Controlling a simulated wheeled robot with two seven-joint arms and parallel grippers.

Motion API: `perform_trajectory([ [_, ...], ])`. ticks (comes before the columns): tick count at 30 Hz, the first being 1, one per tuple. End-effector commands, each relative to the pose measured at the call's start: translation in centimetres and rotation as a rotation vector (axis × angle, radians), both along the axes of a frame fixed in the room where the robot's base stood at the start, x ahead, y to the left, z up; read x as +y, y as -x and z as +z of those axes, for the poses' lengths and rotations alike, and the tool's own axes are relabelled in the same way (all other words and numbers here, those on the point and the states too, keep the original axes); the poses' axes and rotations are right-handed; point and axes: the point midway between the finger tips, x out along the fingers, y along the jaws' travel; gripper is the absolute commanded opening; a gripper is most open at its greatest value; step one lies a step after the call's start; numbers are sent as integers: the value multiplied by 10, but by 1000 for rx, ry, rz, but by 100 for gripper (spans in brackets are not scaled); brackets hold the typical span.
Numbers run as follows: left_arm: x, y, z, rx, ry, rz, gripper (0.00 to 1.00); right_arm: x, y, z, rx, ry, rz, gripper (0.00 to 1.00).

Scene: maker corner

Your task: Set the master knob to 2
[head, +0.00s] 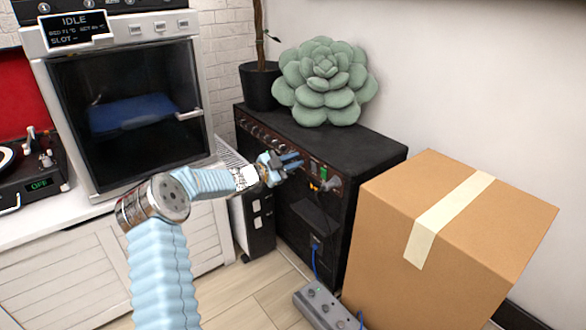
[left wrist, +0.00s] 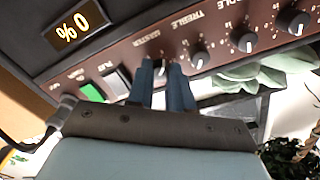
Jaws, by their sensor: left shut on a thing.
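The master knob (left wrist: 160,68) is on the brown control panel of a black amplifier (head: 370,154), under the MASTER label in the left wrist view. My left gripper (head: 292,163) reaches the panel from the left. In the left wrist view its two blue fingers (left wrist: 162,72) are shut on the master knob, one on each side, and hide most of it. The knob's pointer and setting cannot be read. An orange display (left wrist: 78,25) on the amplifier shows 0 and a percent sign, upside down in this view. My right gripper is not in view.
A green-lit switch (left wrist: 92,92), a pale switch (left wrist: 117,80) and a plugged cable (left wrist: 62,112) sit beside the knob. The treble knob (left wrist: 199,59) is close on the other side. A cardboard box (head: 440,240) stands right of the amplifier; a succulent cushion (head: 325,82) is on top.

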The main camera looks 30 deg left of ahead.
Motion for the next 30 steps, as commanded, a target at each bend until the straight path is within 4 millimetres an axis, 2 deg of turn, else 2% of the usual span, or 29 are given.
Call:
perform_trajectory([
  [1,0,0,-6,-16,-42,0,0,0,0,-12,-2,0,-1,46],
  [12,0,0,-4,-148,-359,0,0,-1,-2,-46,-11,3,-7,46],
  [21,0,0,-2,-226,-553,0,0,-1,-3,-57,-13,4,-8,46],
  [30,0,1,-1,-267,-652,0,0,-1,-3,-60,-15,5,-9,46],
])
